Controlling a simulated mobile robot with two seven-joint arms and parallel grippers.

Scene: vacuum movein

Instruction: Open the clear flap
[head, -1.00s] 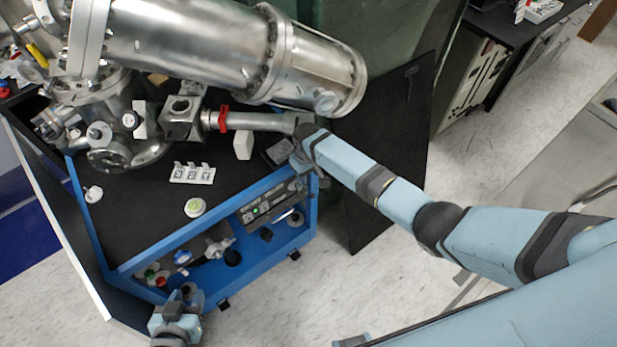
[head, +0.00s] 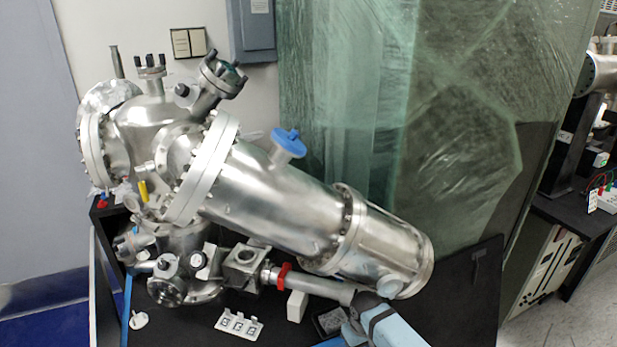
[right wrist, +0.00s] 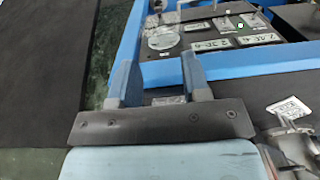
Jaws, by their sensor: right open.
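My right gripper (right wrist: 158,62) is open in the right wrist view, with two blue-grey fingers apart and nothing seen between them. It is in front of the blue-framed control panel (right wrist: 230,68), which carries a round gauge (right wrist: 163,41) and pale displays. I cannot pick out the clear flap for certain on this panel. In the head view my right arm comes in at the bottom, beside the steel vacuum chamber (head: 270,205); its fingers are not clear there. My left gripper is outside the head view.
The steel pipe with the red clamp (head: 284,278) runs close to my right arm. A white block (head: 297,305) and a white switch strip (head: 239,324) are on the black bench. Greenish translucent sheeting (head: 345,100) stands behind. A black panel (head: 460,300) is at the right.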

